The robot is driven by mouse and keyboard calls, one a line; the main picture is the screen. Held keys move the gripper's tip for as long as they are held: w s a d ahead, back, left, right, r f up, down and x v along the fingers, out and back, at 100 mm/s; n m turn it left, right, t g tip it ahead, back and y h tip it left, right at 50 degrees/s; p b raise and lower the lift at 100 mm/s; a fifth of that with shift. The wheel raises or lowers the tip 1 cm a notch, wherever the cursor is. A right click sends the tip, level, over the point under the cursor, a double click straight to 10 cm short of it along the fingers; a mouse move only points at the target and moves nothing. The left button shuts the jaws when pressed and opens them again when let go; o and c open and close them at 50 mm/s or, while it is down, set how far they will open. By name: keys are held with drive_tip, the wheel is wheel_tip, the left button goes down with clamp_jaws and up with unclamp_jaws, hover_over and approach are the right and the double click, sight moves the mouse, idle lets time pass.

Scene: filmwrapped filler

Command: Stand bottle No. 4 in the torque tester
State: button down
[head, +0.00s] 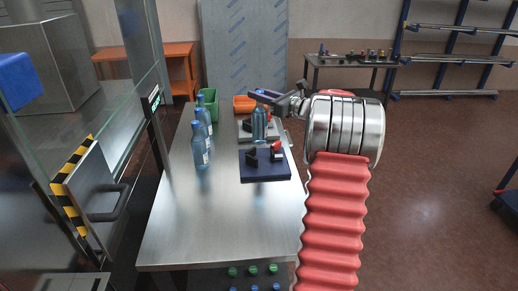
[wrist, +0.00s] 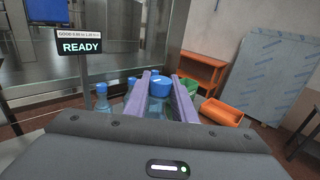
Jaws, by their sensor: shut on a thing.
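My gripper (head: 264,97) is shut on a clear blue bottle (head: 259,124) at its cap. In the wrist view the blue cap (wrist: 160,86) sits between the two purple fingers. The bottle hangs upright below the fingers, over or at a grey fixture (head: 246,137) on the steel table. I cannot tell whether its base touches the fixture. A dark blue fixture (head: 265,174) with a black block and a red knob stands nearer, empty. Which fixture is the torque tester is not clear, and no bottle number is readable.
Blue-capped bottles (head: 202,152) stand in a row on the table's (head: 215,225) left. A green bin (head: 208,97) and an orange bin (head: 243,104) are at the back. A screen (wrist: 80,46) reads READY. A glass guard is at left. The table's front is clear.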

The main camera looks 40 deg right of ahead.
wheel_tip(320, 180, down, 6)
drive_tip(key=shift+r, duration=0.15)
idle(0.3)
drive_tip(key=shift+f, duration=1.9)
drive_tip(key=c, duration=1.4)
unclamp_jaws()
drive_tip(key=shift+c, duration=0.2)
approach(264, 111)
wheel_tip(264, 111, down, 4)
drive_tip(key=shift+w+r, duration=0.1)
drive_tip(key=shift+w, duration=0.05)
